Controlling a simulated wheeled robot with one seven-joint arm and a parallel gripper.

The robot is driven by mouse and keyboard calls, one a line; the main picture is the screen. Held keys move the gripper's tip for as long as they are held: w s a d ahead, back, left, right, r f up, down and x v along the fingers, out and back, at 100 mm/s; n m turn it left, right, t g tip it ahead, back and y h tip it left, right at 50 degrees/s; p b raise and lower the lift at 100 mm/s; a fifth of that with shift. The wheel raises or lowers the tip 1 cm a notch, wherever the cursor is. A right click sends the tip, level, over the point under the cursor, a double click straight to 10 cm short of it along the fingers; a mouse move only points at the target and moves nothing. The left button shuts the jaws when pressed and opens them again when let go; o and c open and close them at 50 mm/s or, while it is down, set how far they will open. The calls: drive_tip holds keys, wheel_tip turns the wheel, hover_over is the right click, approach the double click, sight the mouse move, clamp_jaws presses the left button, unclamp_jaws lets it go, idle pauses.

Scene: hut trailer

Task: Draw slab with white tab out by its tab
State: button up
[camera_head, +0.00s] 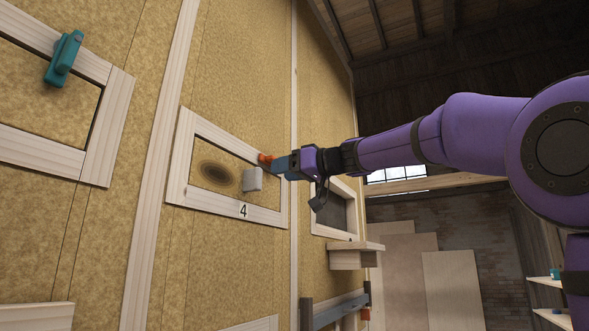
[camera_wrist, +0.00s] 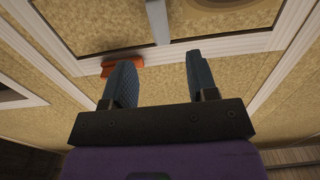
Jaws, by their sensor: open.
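The slab (camera_head: 231,163) sits inside a pale wooden frame on the wall, marked 4. It has a dark oval knot mark and a whitish tab (camera_head: 252,180) standing out near its right edge. In the wrist view a pale strip (camera_wrist: 157,22), apparently the tab, points down between the finger directions, beyond the fingertips. My gripper (camera_head: 279,164) is at the frame's right side, just right of the tab and apart from it. Its two blue fingers (camera_wrist: 160,68) are spread with nothing between them.
A teal latch (camera_head: 63,58) is on another frame at upper left. A small wooden shelf (camera_head: 356,247) juts out below right of my gripper.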

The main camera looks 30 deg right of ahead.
sight(261, 174)
drive_tip(key=x, duration=0.8)
drive_tip(key=shift+w+a, duration=0.2)
clamp_jaws()
drive_tip(key=shift+s+d+r, duration=0.1)
drive_tip(key=shift+s, duration=0.05)
drive_tip(key=shift+s+d, duration=0.35)
drive_tip(key=shift+s, duration=0.1)
drive_tip(key=v, duration=0.6)
idle(1.4)
drive_tip(key=shift+d, duration=0.1)
idle(0.3)
drive_tip(key=shift+v, duration=3)
